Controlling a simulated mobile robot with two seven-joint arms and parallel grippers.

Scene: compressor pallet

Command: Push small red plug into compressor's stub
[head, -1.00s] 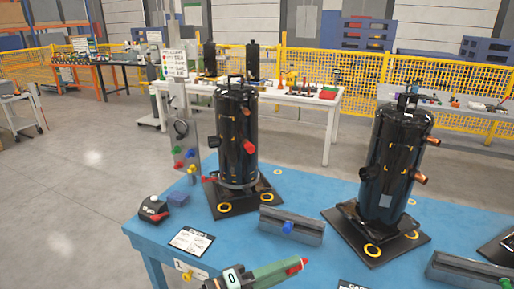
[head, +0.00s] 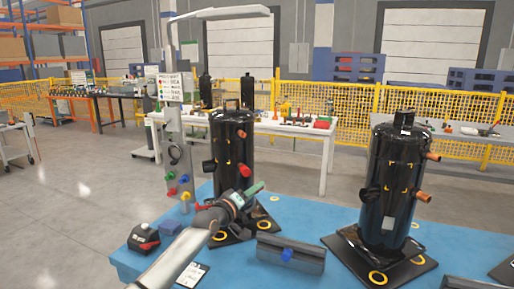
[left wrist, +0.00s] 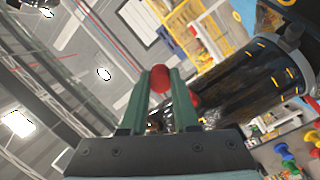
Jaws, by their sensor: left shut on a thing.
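The left black compressor (head: 232,150) stands upright on a dark base on the blue table. A larger red plug (head: 244,171) sits on its front side, and a small reddish spot (head: 242,134) shows higher up, too small to tell what it is. My left gripper (head: 258,188) is in front of the compressor's lower part. In the left wrist view its green fingers are shut on a small red plug (left wrist: 160,78) at their tips. The compressor (left wrist: 255,95) lies to the right there, and another red thing (left wrist: 195,99) shows partly behind the right finger. My right gripper is not in view.
A second black compressor (head: 390,190) with copper stubs stands at right. A post with coloured plugs (head: 184,178) stands at left. A dark box with a red part (head: 144,238) is at the table's left.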

